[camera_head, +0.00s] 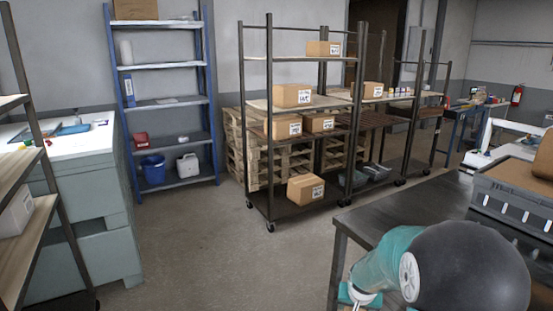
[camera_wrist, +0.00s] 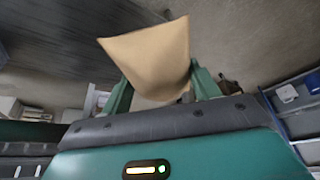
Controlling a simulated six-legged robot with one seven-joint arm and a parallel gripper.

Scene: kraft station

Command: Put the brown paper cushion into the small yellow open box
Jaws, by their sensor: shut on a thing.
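The brown paper cushion (camera_wrist: 150,55) is held between the green fingers of my gripper (camera_wrist: 160,82) in the wrist view. It is a tan, pillow-like shape with pointed corners, tilted, and it sticks out past the fingertips. My gripper is shut on it. Below it the wrist view shows grey floor and a dark surface, blurred. In the head view my arm fills the lower right, and I cannot make out the cushion there. I cannot make out the small yellow open box in either view.
A dark table (camera_head: 400,212) lies beside my arm, its left part bare. A grey crate (camera_head: 510,190) stands at its right, with a brown object (camera_head: 543,155) above it. A wheeled rack (camera_head: 268,150) holds several cartons. A blue shelf (camera_head: 170,105) stands behind open floor (camera_head: 190,245).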

